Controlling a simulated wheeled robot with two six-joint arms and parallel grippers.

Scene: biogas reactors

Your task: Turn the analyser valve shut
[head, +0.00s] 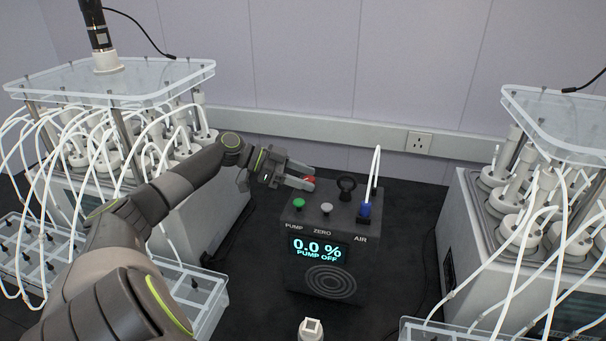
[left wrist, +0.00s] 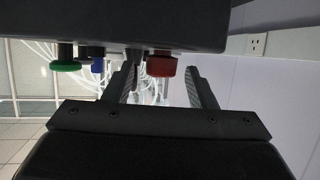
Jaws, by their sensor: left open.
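The analyser (head: 322,245) is a dark box in the middle of the head view, with a lit screen reading 0.0 % and PUMP OFF. A red knob (head: 309,179), which looks like its valve, stands at the back left of its top. My left gripper (head: 300,178) is open at this knob and partly hides it. In the left wrist view the red knob (left wrist: 161,65) sits between the two spread fingers of the left gripper (left wrist: 163,82), with gaps visible on both sides. My right gripper is not in view.
On the analyser's top are a green button (head: 299,203), a grey button (head: 326,208), a black ring (head: 346,187) and a blue fitting (head: 364,211) with a white tube. Tubed reactor units flank it at left (head: 110,80) and right (head: 560,130). Dark bench is clear behind it.

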